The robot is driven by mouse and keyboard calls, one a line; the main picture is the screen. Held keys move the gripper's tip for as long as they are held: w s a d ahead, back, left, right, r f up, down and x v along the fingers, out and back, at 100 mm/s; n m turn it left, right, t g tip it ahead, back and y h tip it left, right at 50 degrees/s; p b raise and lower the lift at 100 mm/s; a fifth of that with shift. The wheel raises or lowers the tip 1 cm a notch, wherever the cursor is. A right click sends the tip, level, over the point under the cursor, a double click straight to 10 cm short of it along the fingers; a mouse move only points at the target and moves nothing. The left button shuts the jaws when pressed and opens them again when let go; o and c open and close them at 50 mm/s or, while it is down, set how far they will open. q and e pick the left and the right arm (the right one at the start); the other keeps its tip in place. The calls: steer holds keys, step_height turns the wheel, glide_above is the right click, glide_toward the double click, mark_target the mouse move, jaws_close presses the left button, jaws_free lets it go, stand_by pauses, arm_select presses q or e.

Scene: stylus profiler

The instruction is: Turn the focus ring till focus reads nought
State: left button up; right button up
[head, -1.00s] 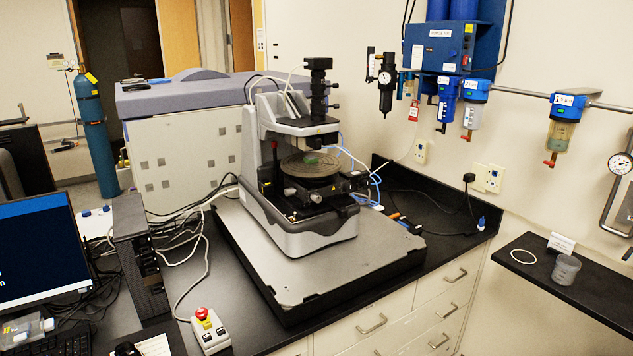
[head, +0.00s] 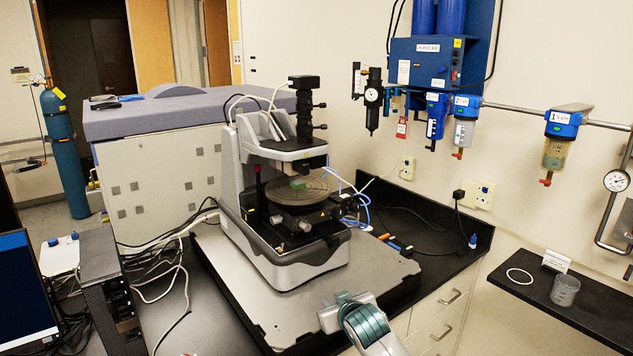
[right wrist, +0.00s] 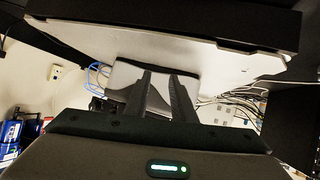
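The stylus profiler (head: 283,258) stands on a grey slab on the bench, with a round stage (head: 322,192) and a small green piece (head: 298,184) on it. A black upright tube (head: 304,118) with side knobs rises above its head; I cannot tell which part is the focus ring. No focus reading is legible. My right arm shows at the bottom of the head view, in front of the slab; its fingers are not clear there. In the right wrist view my right gripper (right wrist: 164,88) has its two dark fingers apart with nothing between them. My left gripper is not in view.
The grey slab (head: 275,318) has a dark edge near my right arm. A monitor (head: 22,295) and a black box (head: 112,300) stand at left, with loose cables. Blue filters (head: 465,107) hang on the right wall. A cup (head: 564,290) sits on the right shelf.

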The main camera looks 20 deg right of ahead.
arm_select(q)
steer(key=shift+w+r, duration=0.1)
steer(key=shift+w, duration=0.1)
arm_select(e)
steer(key=w+d+r+t, duration=0.1)
steer(key=w+r, duration=0.5)
steer(key=r, duration=0.6)
steer(key=w+d+r+t, duration=0.2)
steer(key=w+r, duration=0.4)
steer(key=r, duration=0.7)
steer(key=w+d+r+t+h, duration=0.1)
steer(key=w+r, duration=0.5)
steer(key=r, duration=0.7)
steer(key=shift+w+d+m+t, duration=0.15)
steer(key=shift+d+m+t, duration=0.25)
steer(key=shift+d+t, duration=0.45)
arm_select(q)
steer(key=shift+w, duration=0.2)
arm_select(e)
steer(key=shift+a+r, duration=0.2)
